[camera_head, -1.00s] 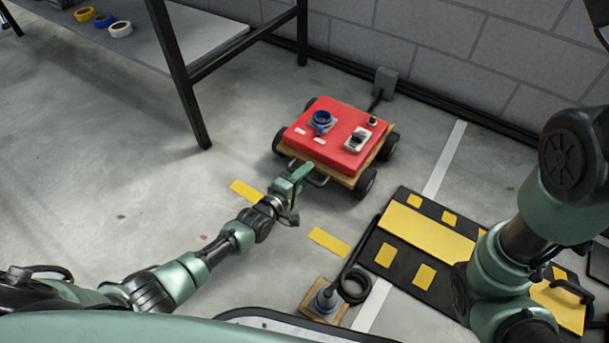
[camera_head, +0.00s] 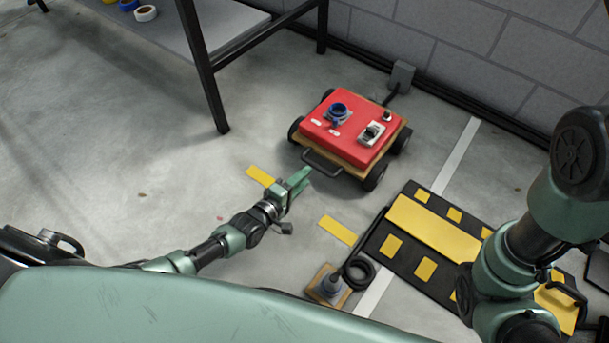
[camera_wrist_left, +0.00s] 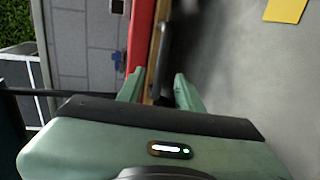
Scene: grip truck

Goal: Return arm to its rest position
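The handle (camera_wrist_left: 165,45) and the truck's red edge (camera_wrist_left: 140,35) show beyond the fingertips. The truck stands on its wheels. My right arm comes in at the right of the head view, but its gripper is not seen.
A table with black legs (camera_head: 204,70) stands at the back left. A black and yellow ramp (camera_head: 425,225) lies at the right. A socket block with a cable (camera_head: 328,285) is on the floor near me. The floor at left is clear.

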